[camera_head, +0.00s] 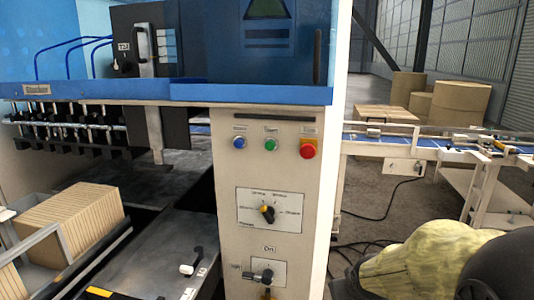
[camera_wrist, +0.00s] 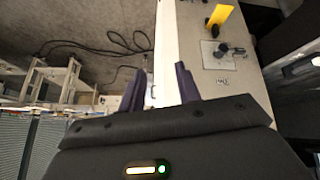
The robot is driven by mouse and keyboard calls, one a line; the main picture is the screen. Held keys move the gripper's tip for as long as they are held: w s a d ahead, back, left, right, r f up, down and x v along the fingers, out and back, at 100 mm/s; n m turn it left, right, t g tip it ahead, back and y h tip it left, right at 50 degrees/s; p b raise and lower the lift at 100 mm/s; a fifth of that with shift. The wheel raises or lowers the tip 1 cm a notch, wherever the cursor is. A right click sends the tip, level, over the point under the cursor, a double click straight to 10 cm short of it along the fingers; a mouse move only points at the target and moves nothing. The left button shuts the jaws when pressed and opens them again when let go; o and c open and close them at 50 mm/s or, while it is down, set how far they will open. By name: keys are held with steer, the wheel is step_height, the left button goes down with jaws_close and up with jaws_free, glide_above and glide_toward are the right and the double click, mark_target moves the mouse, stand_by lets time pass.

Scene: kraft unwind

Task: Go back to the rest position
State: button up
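My gripper (camera_wrist: 161,84) shows in the wrist view. Its two dark fingers are apart, with nothing held between them. The pale control panel's white edge shows behind the gap. In the head view, a yellow-green and black part of my arm fills the lower right corner; the fingers cannot be made out there. The control panel (camera_head: 230,225) stands upright at centre, with a blue button (camera_head: 239,142), a green button (camera_head: 270,144), a red button (camera_head: 308,148), a rotary selector (camera_head: 267,213) and a lower switch (camera_head: 263,275).
A blue-edged machine (camera_head: 150,93) with a stack of brown sheets (camera_head: 68,222) is at left. A conveyor (camera_head: 430,145) runs behind at right, with large brown rolls (camera_head: 460,103) beyond it. Black cables (camera_wrist: 115,45) lie on the floor, which is otherwise open beside the panel.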

steer(key=s+a+f+g, duration=0.2)
steer(key=s+f, duration=0.1)
steer(key=s, duration=0.2)
steer(key=s+a+f+m+g, duration=0.1)
steer(key=s+f+g, duration=0.1)
steer(key=s, duration=0.4)
steer(key=shift+a+f+y, duration=0.35)
steer(key=shift+f+y, duration=0.05)
steer(key=shift+f, duration=0.05)
stand_by(0.6)
